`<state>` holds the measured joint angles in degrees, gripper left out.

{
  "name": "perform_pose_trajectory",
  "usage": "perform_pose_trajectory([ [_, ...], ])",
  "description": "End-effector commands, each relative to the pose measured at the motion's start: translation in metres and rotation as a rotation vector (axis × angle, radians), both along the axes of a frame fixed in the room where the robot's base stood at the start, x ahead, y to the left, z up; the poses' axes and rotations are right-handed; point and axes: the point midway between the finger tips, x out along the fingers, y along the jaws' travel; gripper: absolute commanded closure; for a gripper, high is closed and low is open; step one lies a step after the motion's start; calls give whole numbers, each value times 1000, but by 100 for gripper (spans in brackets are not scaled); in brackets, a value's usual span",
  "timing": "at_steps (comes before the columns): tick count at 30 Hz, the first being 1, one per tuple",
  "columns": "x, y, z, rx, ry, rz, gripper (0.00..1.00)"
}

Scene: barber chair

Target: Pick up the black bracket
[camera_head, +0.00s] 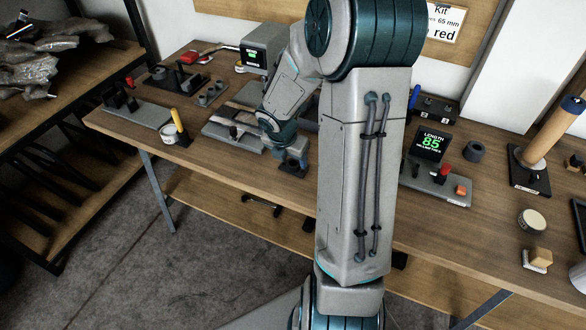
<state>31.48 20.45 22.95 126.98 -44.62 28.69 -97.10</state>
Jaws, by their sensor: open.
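My gripper (292,160) is at the front edge of the wooden bench, pointing down, and is open. A small dark flat piece (291,171) lies on the bench just under its fingertips. It may be the black bracket, but my gripper covers part of it and its shape is unclear. I cannot tell whether the fingers touch it. My arm hides the middle of the bench.
A grey fixture (230,135) stands left of my gripper. A yellow-handled tool (178,124) stands farther left. A length gauge (432,145) reading 85 stands right of my arm. A wooden roller (548,138) stands on the right. Bare bench top (460,218) shows at the front right.

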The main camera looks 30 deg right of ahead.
Motion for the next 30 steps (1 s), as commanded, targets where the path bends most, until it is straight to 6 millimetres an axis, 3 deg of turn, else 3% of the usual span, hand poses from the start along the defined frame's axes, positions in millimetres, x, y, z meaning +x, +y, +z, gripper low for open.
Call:
perform_pose_trajectory([
  [6, 5, -10, -28, -1, 0, 0, 38],
  [14, 6, -11, -30, -2, -2, -1, 38],
  [20, 6, -11, -30, -2, -1, -1, 88],
  [30, 6, -11, -27, -2, -2, -1, 91],
])
